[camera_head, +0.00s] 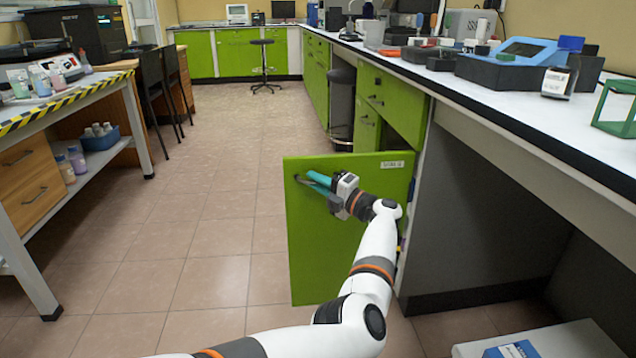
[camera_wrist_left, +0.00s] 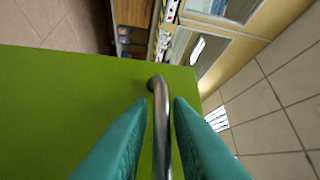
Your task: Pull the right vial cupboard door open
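The green vial cupboard door (camera_head: 345,240) stands swung well out from the right-hand counter, with a small white label at its top right corner. My left gripper (camera_head: 316,181) is at the door's upper left, its teal fingers on the handle. In the left wrist view, the curved metal handle (camera_wrist_left: 161,95) runs between the two fingers of my left gripper (camera_wrist_left: 160,105), which are closed in close around it. The green door face (camera_wrist_left: 60,110) fills the left of that view. My right gripper is not in view.
A dark open space lies under the counter (camera_head: 480,95) to the right of the door. A grey bin (camera_head: 341,105) stands behind the door. The tiled floor (camera_head: 200,230) to its left is clear, up to a side table (camera_head: 60,98). A white box lies at the bottom right.

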